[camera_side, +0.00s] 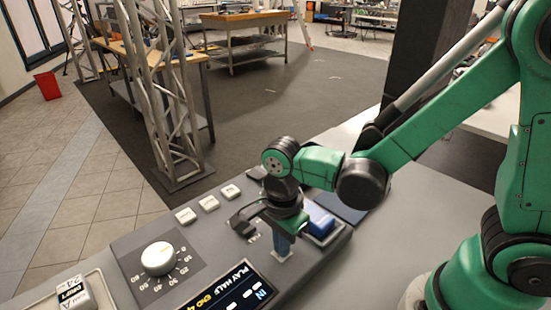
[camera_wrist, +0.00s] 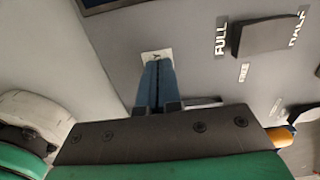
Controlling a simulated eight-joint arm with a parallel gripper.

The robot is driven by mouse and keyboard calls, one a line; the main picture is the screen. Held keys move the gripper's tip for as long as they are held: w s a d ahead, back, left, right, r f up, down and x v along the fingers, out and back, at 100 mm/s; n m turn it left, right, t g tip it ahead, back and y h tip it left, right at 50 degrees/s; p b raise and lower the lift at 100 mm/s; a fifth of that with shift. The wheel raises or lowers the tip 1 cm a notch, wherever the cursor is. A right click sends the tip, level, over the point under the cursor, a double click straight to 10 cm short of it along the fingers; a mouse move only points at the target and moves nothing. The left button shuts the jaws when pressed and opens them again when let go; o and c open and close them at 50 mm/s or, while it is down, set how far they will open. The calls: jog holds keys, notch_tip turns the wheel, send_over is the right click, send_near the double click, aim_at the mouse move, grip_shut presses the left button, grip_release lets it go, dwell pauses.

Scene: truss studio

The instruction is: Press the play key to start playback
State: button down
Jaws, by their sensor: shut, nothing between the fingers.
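A small pale key (camera_side: 283,256) with a dark mark lies on the grey console, under my gripper; I take it for the play key. In the wrist view the same pale key (camera_wrist: 150,55) is partly hidden by my fingers. My gripper (camera_side: 283,243) points down with its blue fingers closed together and empty. In the wrist view its fingertips (camera_wrist: 157,66) overlap the key's near edge. I cannot tell whether they touch it.
A dark switch (camera_wrist: 268,36) between FULL and HALF labels is right of the fingers. The console also has several white keys (camera_side: 208,204), a dial (camera_side: 159,258), a blue block (camera_side: 321,220) and a display (camera_side: 228,288) reading PLAY HALF. A cassette-like item (camera_side: 75,294) lies front left.

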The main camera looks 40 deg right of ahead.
jog(key=shift+f, duration=0.15)
notch_tip(320, 180, up, 8)
dwell(0.7)
dwell(0.5)
jog(key=d+n+t, duration=0.2)
jog(key=n, duration=0.3)
jog(key=d+r+n+t, duration=0.1)
jog(key=d+n+t, duration=0.1)
jog(key=n, duration=0.3)
jog(key=d+r+n+t, duration=0.1)
jog(key=d+n+t, duration=0.1)
jog(key=n, duration=0.3)
jog(key=shift+w+d+r, duration=0.1)
jog(key=shift+w+d, duration=0.05)
jog(key=shift+d, duration=0.3)
jog(key=shift+w+d+r, duration=0.1)
jog(key=shift+w+d, duration=0.05)
jog(key=shift+d, duration=0.3)
jog(key=n, duration=0.1)
jog(key=d+n+t, duration=0.1)
jog(key=shift+r+n, duration=0.1)
jog(key=shift+n, duration=0.3)
